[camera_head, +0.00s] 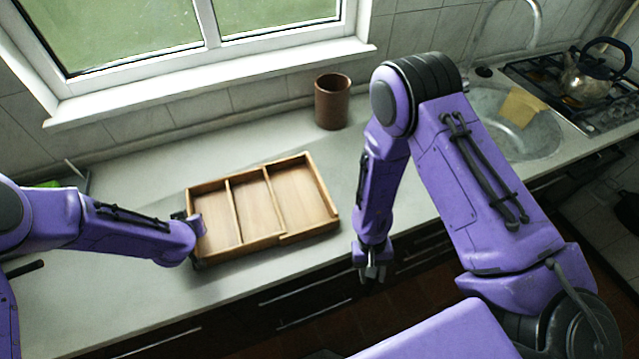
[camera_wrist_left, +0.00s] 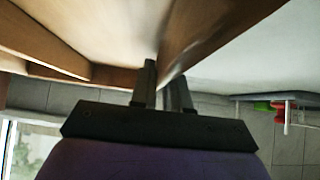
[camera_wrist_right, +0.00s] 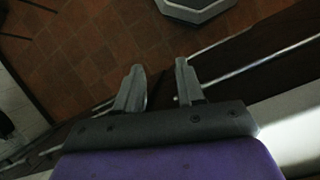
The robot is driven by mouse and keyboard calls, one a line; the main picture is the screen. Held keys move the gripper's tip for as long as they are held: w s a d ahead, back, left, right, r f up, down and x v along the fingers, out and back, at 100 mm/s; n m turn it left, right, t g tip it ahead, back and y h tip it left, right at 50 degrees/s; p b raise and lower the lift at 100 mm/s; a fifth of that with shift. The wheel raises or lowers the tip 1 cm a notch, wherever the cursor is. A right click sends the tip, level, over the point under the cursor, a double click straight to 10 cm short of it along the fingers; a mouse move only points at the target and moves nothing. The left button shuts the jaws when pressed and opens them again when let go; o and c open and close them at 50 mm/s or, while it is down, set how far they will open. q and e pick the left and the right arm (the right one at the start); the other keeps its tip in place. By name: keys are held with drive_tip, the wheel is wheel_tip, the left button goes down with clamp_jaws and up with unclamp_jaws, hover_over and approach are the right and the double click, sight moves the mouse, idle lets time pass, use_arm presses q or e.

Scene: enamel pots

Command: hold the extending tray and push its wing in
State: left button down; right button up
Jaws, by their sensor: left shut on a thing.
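The extending tray (camera_head: 234,246) is a light wooden box with several compartments, lying flat on the grey counter. Its right-hand section (camera_head: 327,205) steps out slightly at the front edge, which looks like the wing. My left gripper (camera_head: 192,222) is at the tray's left end, shut on its wall. In the left wrist view the fingers (camera_wrist_left: 163,88) pinch the wooden wall (camera_wrist_left: 188,45). My right gripper (camera_head: 371,272) hangs off the counter's front edge, right of the tray and apart from it. In the right wrist view its fingers (camera_wrist_right: 158,88) are apart with nothing between them.
A brown cup (camera_head: 332,101) stands behind the tray near the window. A sink (camera_head: 515,125) with a yellow cloth (camera_head: 521,105) and a hob with a kettle (camera_head: 597,68) are at the right. Counter between tray and right arm is clear.

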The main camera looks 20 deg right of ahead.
drive_tip(key=w+a+r+n, duration=0.1)
drive_tip(key=w+r, duration=0.2)
drive_tip(key=w, duration=0.1)
drive_tip(key=w+a+r, duration=0.1)
drive_tip(key=w+r, duration=0.3)
drive_tip(key=w+a+r+n+g, duration=0.1)
drive_tip(key=w+r, duration=0.2)
drive_tip(key=w, duration=0.1)
drive_tip(key=shift+r+n, duration=0.3)
drive_tip(key=w+a+r+n+t, duration=0.1)
drive_tip(key=w+r+t, duration=0.2)
drive_tip(key=w+r, duration=0.5)
drive_tip(key=t, duration=0.2)
hover_over(320, 180)
drive_tip(key=shift+s, duration=0.2)
drive_tip(key=shift+w+d+f, duration=0.1)
drive_tip(key=shift+w+f, duration=0.1)
drive_tip(key=shift+w, duration=0.05)
wheel_tip(320, 180, down, 11)
drive_tip(key=shift+f, duration=0.2)
clamp_jaws()
